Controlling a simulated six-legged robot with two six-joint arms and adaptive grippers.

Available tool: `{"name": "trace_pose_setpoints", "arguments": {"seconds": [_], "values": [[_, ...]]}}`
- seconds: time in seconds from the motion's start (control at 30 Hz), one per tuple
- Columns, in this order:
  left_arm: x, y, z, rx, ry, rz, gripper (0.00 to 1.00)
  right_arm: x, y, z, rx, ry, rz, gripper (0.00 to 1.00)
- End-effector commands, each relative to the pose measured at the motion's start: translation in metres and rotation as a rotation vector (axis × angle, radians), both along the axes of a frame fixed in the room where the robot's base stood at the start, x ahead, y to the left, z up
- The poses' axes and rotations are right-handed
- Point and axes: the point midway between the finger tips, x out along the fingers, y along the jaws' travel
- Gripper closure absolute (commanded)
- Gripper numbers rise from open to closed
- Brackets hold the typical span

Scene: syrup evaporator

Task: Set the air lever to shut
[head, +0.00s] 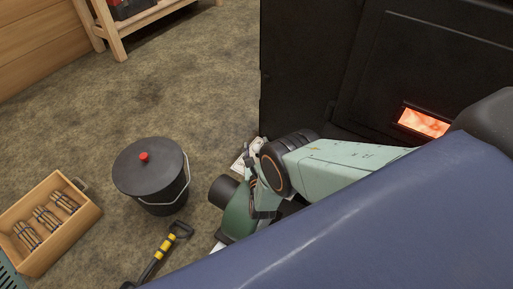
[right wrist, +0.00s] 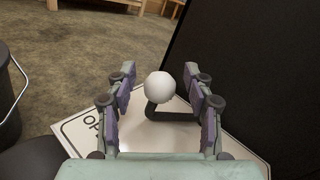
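The air lever shows in the right wrist view as a white ball knob (right wrist: 159,86) on a bent black rod (right wrist: 172,114). It stands in front of a white plate (right wrist: 85,128) with partly hidden lettering beginning "OP". My right gripper (right wrist: 159,74) is open, with one finger on each side of the knob and a visible gap to each. In the head view my right arm reaches down beside the dark evaporator front (head: 330,60), and the plate's edge (head: 240,160) shows past the wrist; the lever is hidden there. My left gripper is not in view.
A glowing opening (head: 423,122) is in the evaporator front. A black lidded bucket (head: 150,172) stands on the floor to the left, with a yellow-and-black handled tool (head: 160,252) and a wooden box (head: 72,212) near it. A wooden bench (head: 120,35) is behind.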

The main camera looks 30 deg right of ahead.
Motion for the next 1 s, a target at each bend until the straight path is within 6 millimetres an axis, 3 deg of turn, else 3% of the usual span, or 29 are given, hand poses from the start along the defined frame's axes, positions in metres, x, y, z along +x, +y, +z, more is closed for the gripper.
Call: {"name": "trace_pose_setpoints", "arguments": {"seconds": [0.6,1.0], "values": [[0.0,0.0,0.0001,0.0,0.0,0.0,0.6,-0.0003,0.0,-0.0001,0.0,0.0,0.0,0.99],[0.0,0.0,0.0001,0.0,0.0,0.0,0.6,-0.0005,0.0003,-0.0002,0.0,0.001,0.0,1.0]]}}
